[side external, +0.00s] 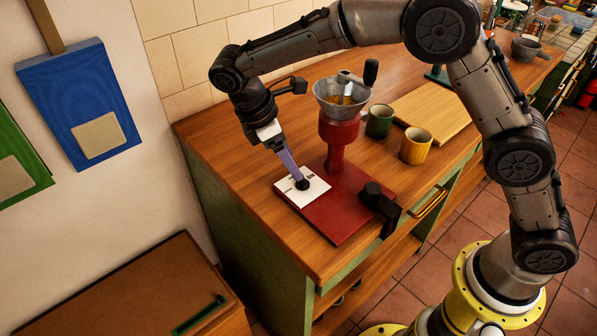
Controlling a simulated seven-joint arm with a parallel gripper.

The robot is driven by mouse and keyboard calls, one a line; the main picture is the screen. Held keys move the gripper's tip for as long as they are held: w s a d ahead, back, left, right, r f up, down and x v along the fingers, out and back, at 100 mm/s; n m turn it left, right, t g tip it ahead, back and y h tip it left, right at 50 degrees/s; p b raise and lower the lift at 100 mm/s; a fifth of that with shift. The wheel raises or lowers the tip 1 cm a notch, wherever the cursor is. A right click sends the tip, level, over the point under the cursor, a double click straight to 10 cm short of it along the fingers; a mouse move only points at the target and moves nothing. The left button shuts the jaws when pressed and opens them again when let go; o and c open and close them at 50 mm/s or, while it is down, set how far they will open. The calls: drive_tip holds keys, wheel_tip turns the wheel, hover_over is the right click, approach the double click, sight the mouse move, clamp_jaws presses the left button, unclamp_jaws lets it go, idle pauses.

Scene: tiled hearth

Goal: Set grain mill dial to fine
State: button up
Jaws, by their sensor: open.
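The red grain mill (338,131) stands on a red base (349,215) near the counter's left end. Its grey hopper (325,92) holds something yellowish, and a crank with a black handle (370,72) sits on top. On the base's left corner lies a white plate (314,191) with small dark marks, too small to read. The black dial (303,185) is on this plate. My gripper (300,180) points down at the dial, its purple fingers open. The fingertips are right at the dial; whether they touch it cannot be told. The dial's pointing direction is not clear.
A black clamp (381,208) grips the base's front right edge. A green mug (379,121) and a yellow mug (416,146) stand right of the mill, near a wooden board (440,106). A grey mortar (525,48) is farther back. The counter left of the plate is clear.

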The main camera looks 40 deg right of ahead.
sight(299, 184)
drive_tip(key=shift+x, duration=2.6)
clamp_jaws()
